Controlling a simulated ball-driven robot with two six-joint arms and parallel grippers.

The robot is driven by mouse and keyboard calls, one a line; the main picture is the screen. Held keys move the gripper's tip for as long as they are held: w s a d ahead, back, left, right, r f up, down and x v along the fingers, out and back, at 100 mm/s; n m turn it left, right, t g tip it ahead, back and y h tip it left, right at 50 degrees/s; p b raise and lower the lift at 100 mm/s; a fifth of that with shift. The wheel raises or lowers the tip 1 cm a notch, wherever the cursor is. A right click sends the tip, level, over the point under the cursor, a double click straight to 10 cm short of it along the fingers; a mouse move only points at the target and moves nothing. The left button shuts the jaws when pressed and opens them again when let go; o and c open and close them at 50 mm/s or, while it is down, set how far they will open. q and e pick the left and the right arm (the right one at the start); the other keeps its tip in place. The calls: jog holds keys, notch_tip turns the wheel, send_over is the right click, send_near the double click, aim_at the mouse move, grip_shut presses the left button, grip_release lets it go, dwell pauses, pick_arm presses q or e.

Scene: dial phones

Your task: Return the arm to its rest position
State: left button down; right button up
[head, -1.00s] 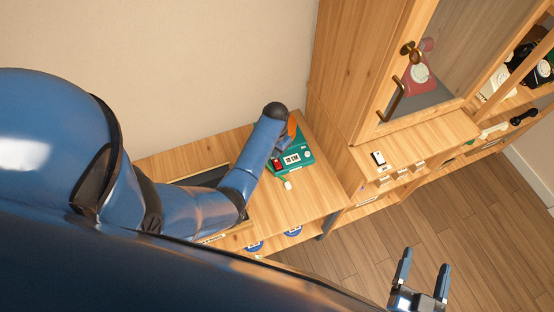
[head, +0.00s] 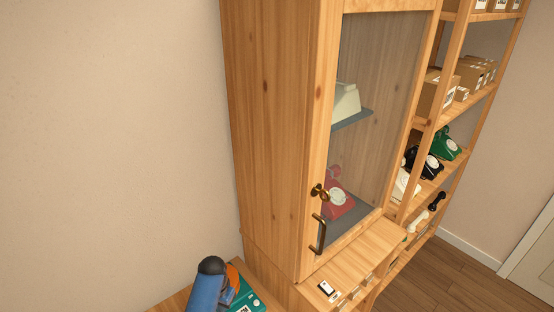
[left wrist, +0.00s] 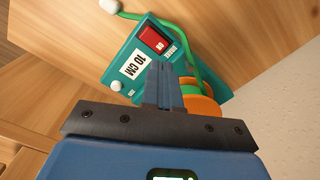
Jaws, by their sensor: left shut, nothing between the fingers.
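My left gripper (left wrist: 166,85) is shut and empty in the left wrist view, its two blue fingers together. They overlap the near edge of a teal device (left wrist: 128,82) with a red switch (left wrist: 156,40) and a "10 CM" label. An orange round part (left wrist: 203,106) and a green cord (left wrist: 196,62) show beside the fingers. Whether the fingers touch the device, I cannot tell. In the head view part of my left arm (head: 208,288) shows at the bottom edge, beside the teal device (head: 250,302); the fingers are hidden there. My right gripper is out of view.
A wooden cabinet (head: 275,110) with a shut glass door stands right of my left arm, with a red dial phone (head: 337,200) inside. A ledge with a small black-and-white item (head: 326,288) lies below the door. Shelves with boxes and phones stand further right. The wall at left is bare.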

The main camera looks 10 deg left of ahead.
pick_arm(q)
jog(key=shift+s+d+f, duration=0.1)
jog(key=shift+s+f, duration=0.2)
jog(key=shift+f, duration=0.15)
jog(key=s+d+n+t, duration=0.1)
jog(key=s+d+t, duration=0.1)
jog(key=s+t, duration=0.65)
jog(key=s+r+t, duration=0.3)
jog(key=s+r, duration=0.2)
jog(key=r, duration=0.3)
jog(key=s+d+r+n+t+b, duration=0.1)
jog(key=s+r+t, duration=0.2)
jog(key=s+r, duration=0.2)
jog(key=s+d+r+t, duration=0.1)
jog(key=s+r+t, duration=0.2)
jog(key=r, duration=0.8)
jog(key=shift+s, duration=1.25)
jog(key=shift+f+b, duration=0.1)
jog(key=shift+b, duration=0.25)
